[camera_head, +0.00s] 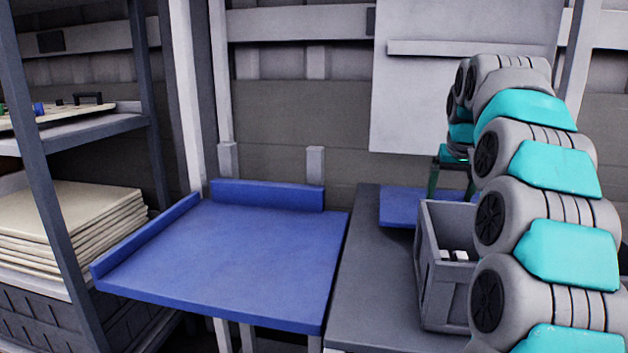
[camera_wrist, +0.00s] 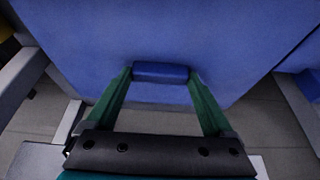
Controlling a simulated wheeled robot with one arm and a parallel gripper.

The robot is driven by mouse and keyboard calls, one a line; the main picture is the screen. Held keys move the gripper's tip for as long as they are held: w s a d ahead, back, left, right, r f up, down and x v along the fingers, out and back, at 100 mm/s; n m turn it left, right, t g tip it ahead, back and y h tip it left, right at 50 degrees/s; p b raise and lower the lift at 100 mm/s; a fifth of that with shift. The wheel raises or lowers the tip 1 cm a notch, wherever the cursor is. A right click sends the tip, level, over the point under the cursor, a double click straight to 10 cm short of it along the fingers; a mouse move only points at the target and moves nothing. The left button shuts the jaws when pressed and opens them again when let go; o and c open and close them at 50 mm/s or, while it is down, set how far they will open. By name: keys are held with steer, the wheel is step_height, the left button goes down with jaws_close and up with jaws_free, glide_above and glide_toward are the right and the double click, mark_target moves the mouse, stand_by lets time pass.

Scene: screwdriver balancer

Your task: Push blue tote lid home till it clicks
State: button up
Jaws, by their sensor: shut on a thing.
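In the wrist view, the two green fingers of my gripper (camera_wrist: 160,72) are shut on a small blue block-like piece, which looks like a grip of the blue lid. A broad flat blue surface (camera_wrist: 165,35) spreads just beyond the fingertips; I cannot tell whether the piece is joined to it. In the head view, my gripper (camera_head: 451,190) is partly hidden behind my arm and points down over a blue panel (camera_head: 400,207) at the back of the grey bench. The tote's body and the seam under the lid cannot be made out.
A grey open crate (camera_head: 432,275) with small white items stands on the grey bench (camera_head: 375,280), close to my arm. A blue table (camera_head: 235,255) with raised edges is left of it, its top clear. A shelf rack (camera_head: 90,135) with stacked boards stands far left.

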steer(key=shift+w+d+f, duration=0.1)
steer(key=shift+d+f, duration=0.3)
steer(key=shift+d, duration=0.1)
stand_by(1.2)
